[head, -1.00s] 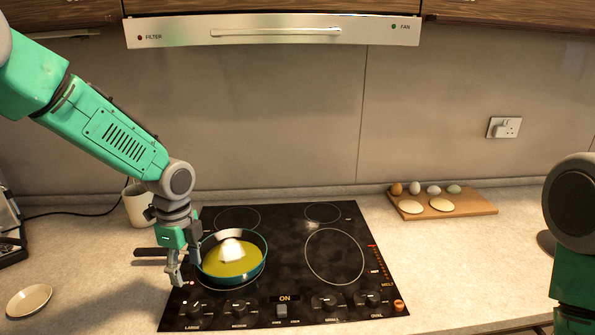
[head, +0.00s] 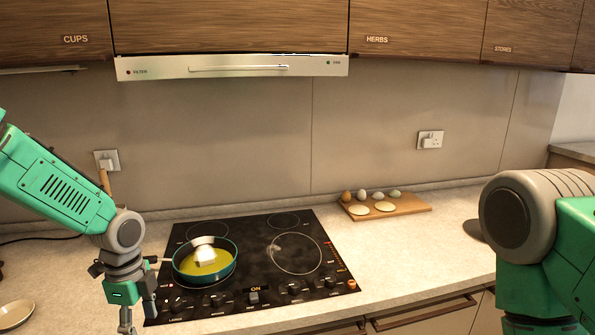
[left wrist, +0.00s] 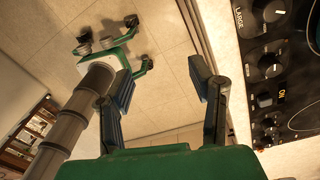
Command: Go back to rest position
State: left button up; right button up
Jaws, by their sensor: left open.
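My left gripper (head: 138,318) hangs at the front left corner of the stove, pointing down, apart from the pan. In the left wrist view its two fingers (left wrist: 160,95) are spread with nothing between them, above the floor in front of the counter. A dark pan (head: 205,262) with yellow liquid and a pale lump sits on the left of the black stove (head: 258,265). My right arm shows at the right edge of the head view; its gripper is out of frame.
A wooden board (head: 400,208) with several eggs and two pale flat rounds lies behind the stove's right side. A small dish (head: 14,312) lies at the far left. Wooden cabinets (head: 230,25) and the hood (head: 235,66) are above.

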pick_arm(q)
jog(key=s+d+f+n+b, duration=0.2)
jog(key=s+f+n, duration=0.1)
jog(key=s+f, duration=0.3)
jog(key=s+d+f+n+h+b, duration=0.1)
jog(key=s+d+f+n+b, duration=0.15)
jog(key=f, duration=0.65)
jog(key=s+d+f+n+b, duration=0.1)
jog(key=s+f+n+b, duration=0.2)
jog(key=s+f, duration=0.3)
jog(key=s+a+f+n+b, duration=0.1)
jog(key=s+f+n+b, duration=0.2)
jog(key=s, duration=0.4)
jog(key=s+a+f+n+t+y+b, duration=0.1)
jog(key=s+a+f+n+b, duration=0.1)
jog(key=s+f+n, duration=0.4)
notch_tip(320, 180, down, 2)
jog(key=shift+s+f+b, duration=0.1)
jog(key=shift+s+b, duration=0.55)
jog(key=shift+s, duration=0.3)
